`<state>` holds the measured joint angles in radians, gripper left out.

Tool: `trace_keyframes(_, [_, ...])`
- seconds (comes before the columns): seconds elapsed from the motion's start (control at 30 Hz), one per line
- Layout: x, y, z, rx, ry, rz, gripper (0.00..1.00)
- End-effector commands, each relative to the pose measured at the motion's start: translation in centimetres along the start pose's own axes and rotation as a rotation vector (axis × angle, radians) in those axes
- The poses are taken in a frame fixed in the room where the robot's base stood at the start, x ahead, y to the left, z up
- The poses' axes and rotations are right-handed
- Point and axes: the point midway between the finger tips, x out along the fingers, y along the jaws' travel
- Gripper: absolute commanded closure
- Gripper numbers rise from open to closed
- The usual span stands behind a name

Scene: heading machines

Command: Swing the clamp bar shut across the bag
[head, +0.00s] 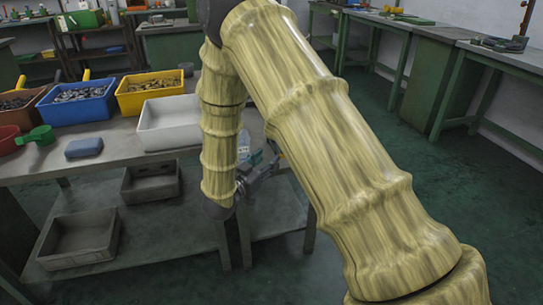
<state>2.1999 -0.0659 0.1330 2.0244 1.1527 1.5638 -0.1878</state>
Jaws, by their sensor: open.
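My yellow-sleeved arm crosses the middle of the head view and hides much of the bench's right end. My gripper (268,160) is small and dark, just past the wrist at the bench's right end, partly behind the arm. It is open, and nothing clear shows between its fingers. A pale, see-through bluish thing (244,146), perhaps the bag, shows in the gap between the arm links, close to the gripper. I cannot tell whether they touch. The clamp bar cannot be made out; the arm may hide it.
The bench (110,160) holds a white bin (170,124), a yellow bin (150,92), a blue bin (80,103) with small parts, a blue block (84,148) and a green scoop (40,136). Grey trays (80,240) sit below. Green floor at right is clear.

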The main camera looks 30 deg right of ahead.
Motion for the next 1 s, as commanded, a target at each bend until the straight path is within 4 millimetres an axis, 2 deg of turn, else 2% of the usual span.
trace_keyframes(0.17, [-1.0, 0.0, 0.0, -0.001, 0.001, -0.001, 0.54])
trace_keyframes(0.43, [-1.1, 0.0, 0.0, 0.000, 0.001, 0.000, 0.54])
trace_keyframes(0.57, [-1.1, 0.1, 0.7, -0.008, -0.011, -0.012, 0.76])
trace_keyframes(0.63, [-1.2, 0.3, 2.2, -0.027, -0.039, -0.042, 0.88])
trace_keyframes(0.7, [-1.5, 0.8, 4.9, -0.061, -0.093, -0.095, 1.00])
trace_keyframes(0.77, [-2.2, 1.4, 8.1, -0.101, -0.162, -0.158, 1.00])
trace_keyframes(0.83, [-3.5, 2.6, 12.6, -0.159, -0.265, -0.244, 1.00])
trace_keyframes(0.9, [-5.4, 4.4, 17.4, -0.227, -0.388, -0.334, 1.00])
trace_keyframes(0.97, [-7.5, 6.4, 21.3, -0.286, -0.500, -0.404, 1.00])
trace_keyframes(1.0, [-9.1, 8.0, 23.7, -0.327, -0.577, -0.448, 1.00])
